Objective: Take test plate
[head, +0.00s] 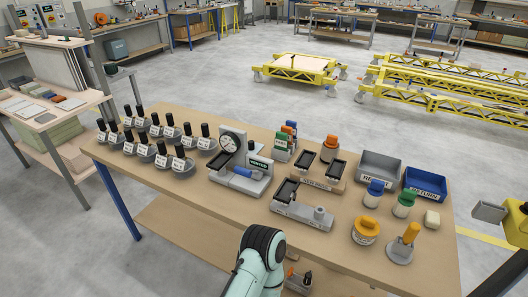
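No item carries a readable test plate label, so I cannot tell which one it is. Dark rectangular plates lie at the middle of the wooden workbench: one on the grey dial-gauge device (256,188), one on the low grey fixture (318,222), and two around the block labelled NEW PADS (318,184). On the side table at the left lie several flat pale plates (22,107) and small coloured blocks. A mint-green link of my arm with a black joint rises at the bottom middle, in front of the bench. Neither gripper can be made out.
Several black-handled weights (160,158) stand at the bench's left. The bench's front left is bare. Yellow trolleys (300,69) stand on the floor behind.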

